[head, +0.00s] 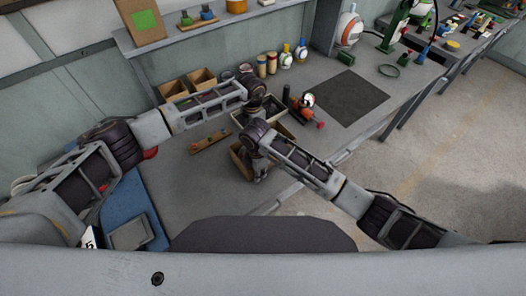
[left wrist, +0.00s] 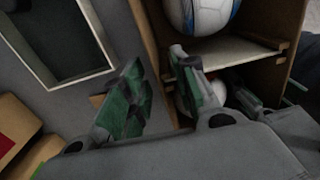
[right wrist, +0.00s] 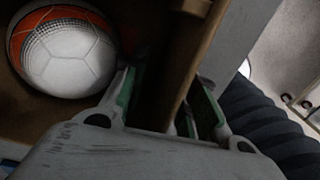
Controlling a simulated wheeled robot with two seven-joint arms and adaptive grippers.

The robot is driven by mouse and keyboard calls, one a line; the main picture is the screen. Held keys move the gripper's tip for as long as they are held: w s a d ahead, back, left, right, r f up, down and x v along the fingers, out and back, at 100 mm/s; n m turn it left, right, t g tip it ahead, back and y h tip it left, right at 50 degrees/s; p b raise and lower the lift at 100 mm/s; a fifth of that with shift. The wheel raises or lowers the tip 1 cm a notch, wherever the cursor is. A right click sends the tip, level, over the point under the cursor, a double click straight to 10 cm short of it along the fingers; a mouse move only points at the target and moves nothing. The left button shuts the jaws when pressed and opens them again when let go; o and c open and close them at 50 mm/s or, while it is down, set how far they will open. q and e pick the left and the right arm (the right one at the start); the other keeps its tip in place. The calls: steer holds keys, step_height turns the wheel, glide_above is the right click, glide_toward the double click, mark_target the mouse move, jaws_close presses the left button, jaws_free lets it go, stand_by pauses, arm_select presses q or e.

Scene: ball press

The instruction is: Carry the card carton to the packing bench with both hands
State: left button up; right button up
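The brown card carton (head: 239,162) stands on the grey bench in the head view, largely hidden by my right forearm and wrist. In the left wrist view the carton (left wrist: 262,62) holds a white and blue ball and another pale ball, with a divider between. My left gripper (left wrist: 157,58) is open, its green-padded fingers on either side of a carton wall, with gaps visible. In the right wrist view the carton (right wrist: 150,60) holds an orange and white ball (right wrist: 65,52). My right gripper (right wrist: 165,90) is open, its fingers straddling another carton wall; contact is unclear.
A dark mat (head: 350,97) lies on clear bench top to the right. A small orange device (head: 304,115) is near the carton, and a wooden peg strip (head: 211,142) lies left of it. Small cartons, bottles and cans line the back. Another cluttered bench (head: 455,43) stands at far right.

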arm_select(q)
steer(key=shift+f, duration=0.35)
arm_select(e)
steer(key=shift+f, duration=0.4)
arm_select(q)
steer(key=c, duration=0.6)
arm_select(e)
steer(key=c, duration=0.6)
arm_select(q)
jaws_close()
arm_select(e)
jaws_close()
arm_select(q)
steer(key=shift+a, duration=0.1)
arm_select(e)
steer(key=shift+s, duration=0.1)
